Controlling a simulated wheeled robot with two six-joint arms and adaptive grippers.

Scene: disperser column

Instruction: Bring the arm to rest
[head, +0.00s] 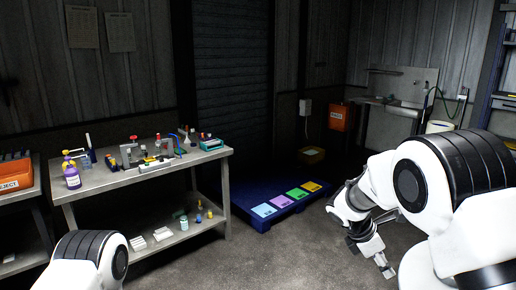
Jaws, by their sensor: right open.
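My right arm comes in from the right in the head view, white with black joint rings. Its gripper (384,264) hangs low over the bare floor, right of the blue platform, with its fingers pointing down. It is open, and I see nothing between the fingers. It is apart from everything around it. Of my left arm only a white rounded link shows at the lower left; the left gripper is out of the picture.
A metal workbench (140,179) at left carries tools and a purple bottle (72,177); its lower shelf holds small items. A blue platform (258,217) bears several coloured squares. An orange bin (341,117) and a sink (385,101) are at the back. The middle floor is clear.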

